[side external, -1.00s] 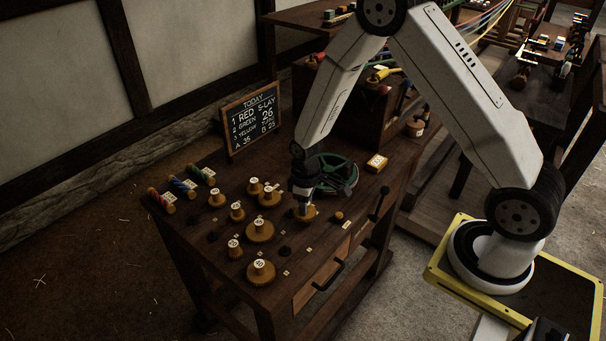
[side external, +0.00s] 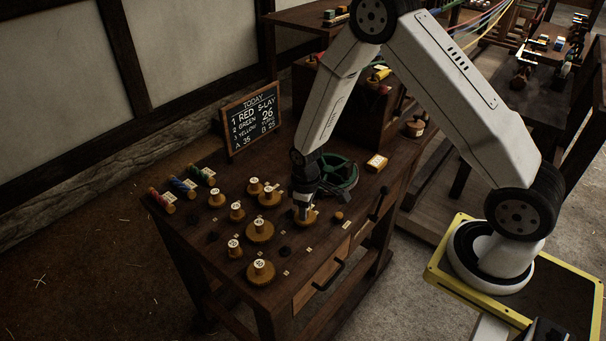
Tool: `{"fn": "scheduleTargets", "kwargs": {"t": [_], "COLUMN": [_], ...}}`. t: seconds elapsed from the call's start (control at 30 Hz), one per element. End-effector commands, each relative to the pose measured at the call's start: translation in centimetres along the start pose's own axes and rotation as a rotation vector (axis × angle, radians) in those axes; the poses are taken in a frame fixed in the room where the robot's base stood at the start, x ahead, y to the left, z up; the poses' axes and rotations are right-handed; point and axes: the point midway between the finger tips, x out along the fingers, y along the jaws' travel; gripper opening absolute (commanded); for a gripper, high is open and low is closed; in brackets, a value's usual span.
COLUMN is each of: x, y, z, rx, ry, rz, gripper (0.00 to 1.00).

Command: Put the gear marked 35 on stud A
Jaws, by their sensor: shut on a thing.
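Several round wooden gears with knobs and pale number tags stand on the dark bench. My gripper (side external: 304,211) points down at the right of this group, shut on the knob of a wooden gear (side external: 311,216). The gripper partly hides this gear. Its number is too small to read, and I cannot tell whether it touches the bench top. Other gears stand to the left, among them a large one at the front (side external: 261,272) and one behind it (side external: 260,231). Small dark studs (side external: 284,251) with pale tags sit among them; I cannot read which is A.
A chalkboard (side external: 252,118) at the back lists "A 35" and "B 25". A green round fixture (side external: 343,172) stands close behind my gripper. Coloured spools (side external: 183,187) lie at the bench's left end.

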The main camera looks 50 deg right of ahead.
Motion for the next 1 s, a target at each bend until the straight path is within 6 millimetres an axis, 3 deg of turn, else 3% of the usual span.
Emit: {"fn": "scheduleTargets", "kwargs": {"t": [1.0], "x": [0.63], "y": [-0.02], "z": [-0.01], "rx": [0.000], "ry": [0.000], "rz": [0.000], "gripper": [0.00]}}
